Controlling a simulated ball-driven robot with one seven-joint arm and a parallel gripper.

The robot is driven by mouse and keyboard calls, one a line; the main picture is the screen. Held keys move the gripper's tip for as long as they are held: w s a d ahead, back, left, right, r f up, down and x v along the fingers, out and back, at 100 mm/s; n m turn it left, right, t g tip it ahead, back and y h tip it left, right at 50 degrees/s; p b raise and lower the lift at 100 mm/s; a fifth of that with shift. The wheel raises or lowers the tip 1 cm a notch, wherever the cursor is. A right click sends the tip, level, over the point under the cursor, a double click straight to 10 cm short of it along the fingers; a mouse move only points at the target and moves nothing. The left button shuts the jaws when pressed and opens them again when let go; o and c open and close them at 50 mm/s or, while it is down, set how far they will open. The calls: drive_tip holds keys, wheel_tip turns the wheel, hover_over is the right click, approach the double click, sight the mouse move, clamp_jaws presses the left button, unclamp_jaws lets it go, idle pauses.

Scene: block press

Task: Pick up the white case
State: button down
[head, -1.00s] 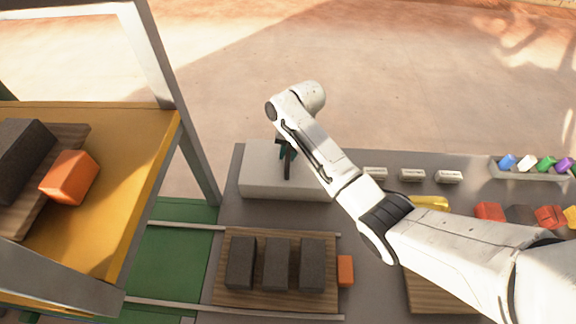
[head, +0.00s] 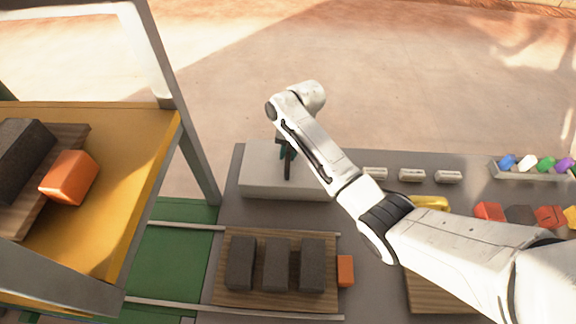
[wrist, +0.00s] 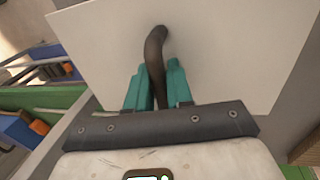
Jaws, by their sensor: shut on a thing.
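The white case (head: 257,181) is a pale box on the grey table, at the middle of the head view. A dark curved handle (wrist: 155,48) rises from its flat top, and the white top (wrist: 220,45) fills much of the wrist view. My gripper (wrist: 158,80) has teal fingers and is shut on the dark handle, with one finger on each side of it. In the head view, my gripper (head: 287,152) is over the case, and my arm hides the case's right part. The case appears to rest on the table.
A wooden board (head: 221,288) with dark blocks lies in front of the case, beside an orange block (head: 346,271). A yellow press deck (head: 150,190) with a grey frame stands left. Small pale pieces (head: 412,175) and a tray (head: 525,176) of coloured blocks lie right.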

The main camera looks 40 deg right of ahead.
drive_tip(key=shift+r, duration=0.1)
idle(0.4)
drive_tip(key=shift+w+r+b, duration=0.1)
drive_tip(key=shift+r+b, duration=0.2)
drive_tip(key=shift+r, duration=0.15)
drive_tip(key=s+a+r+p, duration=0.3)
drive_tip(key=s+a+r, duration=0.4)
drive_tip(key=a+r, duration=0.4)
drive_tip(key=shift+s+a+r, duration=0.3)
drive_tip(key=shift+a+r, duration=0.05)
drive_tip(key=shift+r, duration=0.1)
